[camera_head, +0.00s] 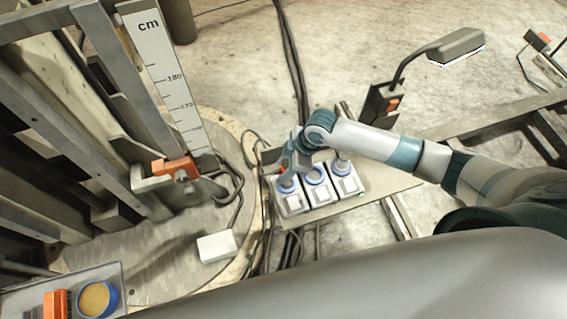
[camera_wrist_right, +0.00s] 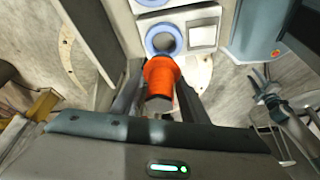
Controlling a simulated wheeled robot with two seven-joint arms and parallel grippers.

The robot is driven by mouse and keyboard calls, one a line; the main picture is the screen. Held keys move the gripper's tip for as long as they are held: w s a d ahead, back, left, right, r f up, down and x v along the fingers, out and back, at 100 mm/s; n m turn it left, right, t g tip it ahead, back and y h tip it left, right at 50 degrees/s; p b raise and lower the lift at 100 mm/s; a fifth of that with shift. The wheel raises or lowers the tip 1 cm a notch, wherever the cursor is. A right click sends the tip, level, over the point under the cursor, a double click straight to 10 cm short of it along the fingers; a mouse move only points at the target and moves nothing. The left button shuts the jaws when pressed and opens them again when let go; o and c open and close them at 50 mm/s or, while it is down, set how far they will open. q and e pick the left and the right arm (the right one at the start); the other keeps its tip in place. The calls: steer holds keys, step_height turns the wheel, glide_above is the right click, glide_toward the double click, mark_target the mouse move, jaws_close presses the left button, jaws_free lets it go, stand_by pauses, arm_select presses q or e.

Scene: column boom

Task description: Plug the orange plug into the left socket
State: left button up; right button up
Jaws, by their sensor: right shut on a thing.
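My right gripper (camera_head: 288,172) is shut on the orange plug (camera_wrist_right: 162,78), which sits between its fingers in the right wrist view. In the head view the gripper reaches down over the left socket (camera_head: 291,202), a white box with a blue ring, and hides part of it. I cannot tell whether the plug touches the socket. My left gripper is not in view.
The right socket (camera_head: 347,186) stands beside the middle one on a flat board (camera_head: 385,181). Black cables (camera_head: 266,215) run along the left of the sockets. A column with a cm scale (camera_head: 165,75) and an orange clamp (camera_head: 175,168) stands left. A white box (camera_head: 216,246) lies nearby.

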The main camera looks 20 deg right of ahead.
steer(key=shift+f, duration=0.1)
stand_by(0.3)
steer(key=shift+f+b, duration=2.15)
steer(key=shift+b, duration=0.2)
steer(key=shift+p, duration=0.8)
stand_by(0.5)
steer(key=shift+f+b, duration=0.55)
steer(key=shift+f, duration=0.35)
stand_by(0.6)
steer(key=shift+s+f, duration=0.2)
steer(key=shift+f, duration=0.1)
